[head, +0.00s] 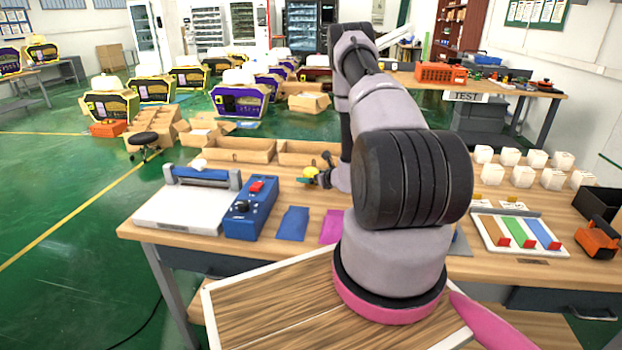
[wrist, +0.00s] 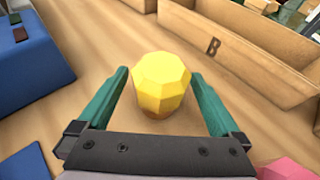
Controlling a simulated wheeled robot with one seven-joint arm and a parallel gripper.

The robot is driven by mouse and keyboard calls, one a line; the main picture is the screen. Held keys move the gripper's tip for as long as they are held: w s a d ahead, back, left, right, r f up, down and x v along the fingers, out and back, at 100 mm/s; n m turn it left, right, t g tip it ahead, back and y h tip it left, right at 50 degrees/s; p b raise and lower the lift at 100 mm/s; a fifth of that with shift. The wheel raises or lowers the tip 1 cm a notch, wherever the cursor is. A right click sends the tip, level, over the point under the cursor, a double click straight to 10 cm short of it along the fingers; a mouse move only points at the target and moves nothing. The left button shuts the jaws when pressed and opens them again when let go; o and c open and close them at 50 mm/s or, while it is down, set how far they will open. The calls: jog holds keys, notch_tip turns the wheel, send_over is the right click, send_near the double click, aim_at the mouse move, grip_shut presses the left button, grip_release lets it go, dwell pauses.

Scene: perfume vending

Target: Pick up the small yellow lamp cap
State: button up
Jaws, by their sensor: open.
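The small yellow lamp cap (wrist: 162,83) is a faceted, rounded piece standing on the wooden table. In the wrist view it sits between the two green fingers of my gripper (wrist: 162,95), with a gap on each side. My gripper is open, and its fingers reach along the cap's left and right sides. In the head view my gripper (head: 315,178) is low over the table, left of my arm, and the yellow cap (head: 310,172) shows small at its fingertips. My gripper hides part of the cap there.
A cardboard box marked B (wrist: 235,62) stands just behind and right of the cap. A blue device (head: 250,207) stands to the left, beside a white sealer (head: 190,207). Blue (head: 292,223) and magenta (head: 332,227) sheets lie in front. White cubes (head: 520,165) stand at the right.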

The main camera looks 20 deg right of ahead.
aim_at(311, 169)
jog(key=shift+w, duration=0.1)
jog(key=c, duration=1.3)
notch_tip(311, 169, up, 10)
jog(key=shift+r, duration=0.1)
jog(key=shift+n+g+y, duration=0.3)
jog(key=shift+n+y, duration=0.2)
jog(key=shift+y, duration=0.1)
jog(key=s+a+r, duration=0.1)
jog(key=a+r, duration=0.4)
jog(key=r, duration=0.1)
jog(key=s+a+r, duration=0.2)
jog(key=a+r, duration=0.3)
jog(key=r, duration=0.2)
jog(key=s+a+r, duration=0.1)
jog(key=a+r, duration=0.4)
jog(key=r, duration=0.1)
jog(key=shift+s+r, duration=0.2)
jog(key=shift+s, duration=0.05)
